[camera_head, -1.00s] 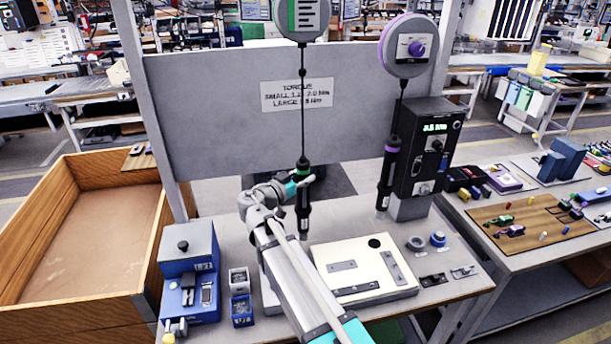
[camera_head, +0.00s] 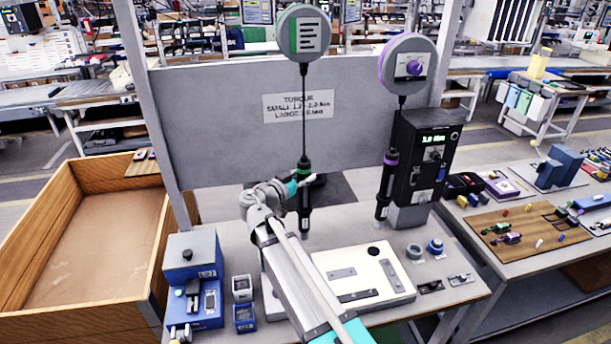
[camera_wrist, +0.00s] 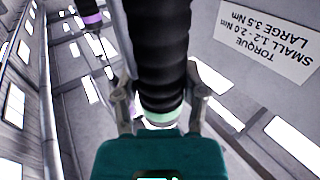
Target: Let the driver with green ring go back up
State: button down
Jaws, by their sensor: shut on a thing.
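The driver with green ring (camera_head: 304,198) hangs upright on a cord from the round balancer with a green mark (camera_head: 306,38). My gripper (camera_head: 308,180) is shut on this driver near its green ring. In the wrist view the driver's black ribbed body (camera_wrist: 158,60) sits between the two fingers of my gripper (camera_wrist: 160,112), with a pale green band at its near end. The driver with purple ring (camera_head: 386,185) hangs to the right from the balancer with a purple rim (camera_head: 409,66). It also shows at the upper left of the wrist view (camera_wrist: 91,18).
A white plate with metal parts (camera_head: 352,262) lies on the bench below the driver. A black box with a green display (camera_head: 424,155) stands at the right. A grey panel with a torque label (camera_head: 298,106) is behind.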

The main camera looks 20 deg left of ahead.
jog(key=shift+c, duration=0.4)
grip_release()
jog(key=shift+o, duration=0.4)
